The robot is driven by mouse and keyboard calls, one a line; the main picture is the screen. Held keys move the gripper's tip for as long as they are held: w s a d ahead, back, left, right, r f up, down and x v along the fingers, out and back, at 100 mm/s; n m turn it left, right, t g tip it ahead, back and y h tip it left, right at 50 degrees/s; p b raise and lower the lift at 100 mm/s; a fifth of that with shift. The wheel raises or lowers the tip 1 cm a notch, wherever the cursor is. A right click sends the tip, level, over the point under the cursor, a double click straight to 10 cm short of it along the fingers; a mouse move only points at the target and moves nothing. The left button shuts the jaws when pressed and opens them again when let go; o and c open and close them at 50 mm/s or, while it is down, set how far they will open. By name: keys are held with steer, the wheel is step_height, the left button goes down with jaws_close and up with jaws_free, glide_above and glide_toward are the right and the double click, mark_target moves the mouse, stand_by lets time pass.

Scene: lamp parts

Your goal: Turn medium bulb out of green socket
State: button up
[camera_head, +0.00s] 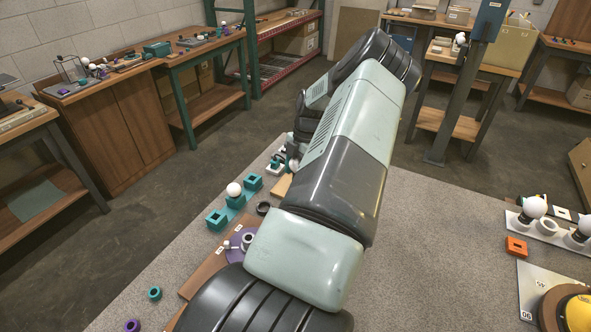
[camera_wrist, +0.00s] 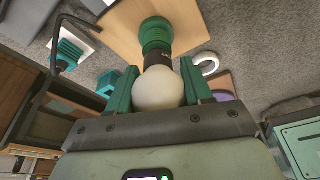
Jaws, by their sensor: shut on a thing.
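In the wrist view, the medium bulb (camera_wrist: 157,90) is a white globe with a dark neck. My gripper (camera_wrist: 160,88) is shut on it, with one green finger on each side of the globe. The green socket (camera_wrist: 156,34) is a round green piece in line beyond the bulb, on a light wooden board (camera_wrist: 190,30). The dark neck reaches the socket's near end; how deep its thread sits inside cannot be seen. In the head view, my arm hides most of the gripper and the socket.
In the wrist view, a white ring (camera_wrist: 206,63) lies right of the socket and a dark bent rod (camera_wrist: 58,40) stands left. In the head view, another white bulb (camera_head: 234,189) stands between teal blocks. A bulb rack (camera_head: 547,228) and orange block (camera_head: 516,246) are at right.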

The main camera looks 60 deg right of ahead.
mark_target(296, 160)
steer(key=n, duration=0.3)
steer(key=shift+s+a+f+g, duration=0.1)
steer(key=shift+a+g, duration=0.1)
steer(key=shift+g, duration=0.2)
steer(key=shift+n, duration=0.3)
steer(key=shift+o, duration=1.3)
steer(key=shift+c, duration=1.3)
steer(key=shift+d, duration=0.1)
steer(key=shift+r, duration=1)
steer(key=shift+r, duration=1.45)
